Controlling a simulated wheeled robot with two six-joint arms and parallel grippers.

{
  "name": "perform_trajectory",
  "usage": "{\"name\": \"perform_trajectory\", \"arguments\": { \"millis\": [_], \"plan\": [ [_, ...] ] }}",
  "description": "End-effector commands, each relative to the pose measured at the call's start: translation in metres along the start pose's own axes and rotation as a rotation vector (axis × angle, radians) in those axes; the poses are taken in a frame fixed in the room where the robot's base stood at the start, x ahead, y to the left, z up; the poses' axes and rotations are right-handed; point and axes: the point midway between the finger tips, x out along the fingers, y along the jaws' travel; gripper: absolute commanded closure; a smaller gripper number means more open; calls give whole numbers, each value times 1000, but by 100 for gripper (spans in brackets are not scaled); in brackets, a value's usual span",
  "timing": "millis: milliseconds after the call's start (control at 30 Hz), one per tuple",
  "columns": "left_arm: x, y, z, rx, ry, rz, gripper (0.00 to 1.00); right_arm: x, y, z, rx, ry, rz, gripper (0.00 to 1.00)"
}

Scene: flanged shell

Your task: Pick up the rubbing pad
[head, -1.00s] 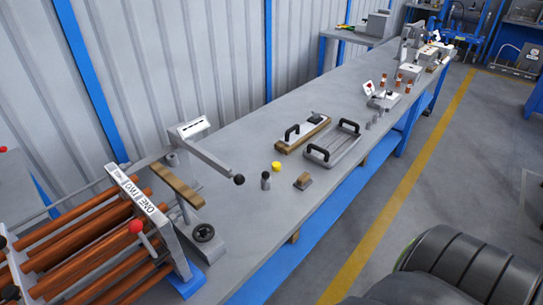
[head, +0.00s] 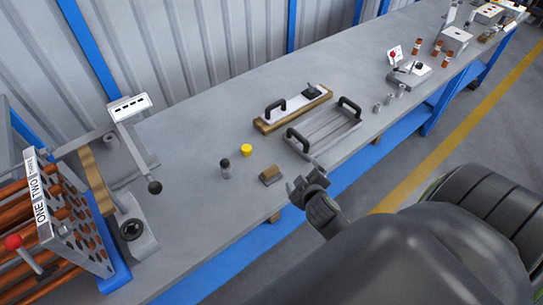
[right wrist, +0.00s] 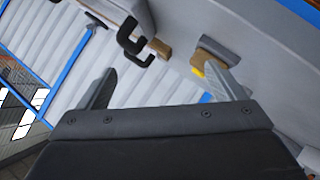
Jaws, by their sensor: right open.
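The rubbing pad looks to be the small tan and grey block (head: 271,175) lying near the front edge of the bench in the head view. In the right wrist view a grey-topped tan block (right wrist: 218,47) shows beyond the right-hand fingertip. My right gripper (head: 304,187) is at the bench's front edge, just right of the block and apart from it. Its two fingers are spread and empty in the right wrist view (right wrist: 165,78). My left gripper is not in view.
Near the block are a yellow cap (head: 246,150), a dark-topped small bottle (head: 226,170) and a grey tray (head: 325,132) with black handles. A wooden-based board (head: 293,108) lies behind the tray. A lever with a black knob (head: 155,187) stands at left.

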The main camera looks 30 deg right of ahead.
Motion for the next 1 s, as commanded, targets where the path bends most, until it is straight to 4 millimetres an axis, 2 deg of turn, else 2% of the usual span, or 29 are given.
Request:
{"name": "perform_trajectory", "arguments": {
  "millis": [33, 100, 167, 300, 400, 500, 600, 700, 767, 900, 1000],
  "plan": [
    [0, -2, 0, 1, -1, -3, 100, 4, 12, -26, -50, 86, 42, 11],
    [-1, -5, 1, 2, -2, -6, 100, 9, 22, -55, -126, 195, 85, 11],
    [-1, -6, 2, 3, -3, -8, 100, 11, 27, -80, -196, 291, 117, 11],
    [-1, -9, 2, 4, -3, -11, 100, 8, 33, -145, -395, 537, 185, 11],
    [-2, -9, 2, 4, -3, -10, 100, 0, 26, -193, -583, 738, 219, 11],
    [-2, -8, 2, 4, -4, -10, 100, -11, 8, -232, -803, 936, 223, 11],
    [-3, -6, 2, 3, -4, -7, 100, -19, -16, -256, -1039, 1108, 193, 11],
    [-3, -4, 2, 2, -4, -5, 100, -22, -41, -266, -1286, 1248, 125, 11],
    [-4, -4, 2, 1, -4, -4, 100, -21, -54, -264, -1436, 1313, 65, 11],
    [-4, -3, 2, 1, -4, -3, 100, -9, -72, -246, -1784, 1394, -137, 11],
    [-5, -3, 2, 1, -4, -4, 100, 5, -69, -223, -2017, 1384, -333, 11]
  ]
}}
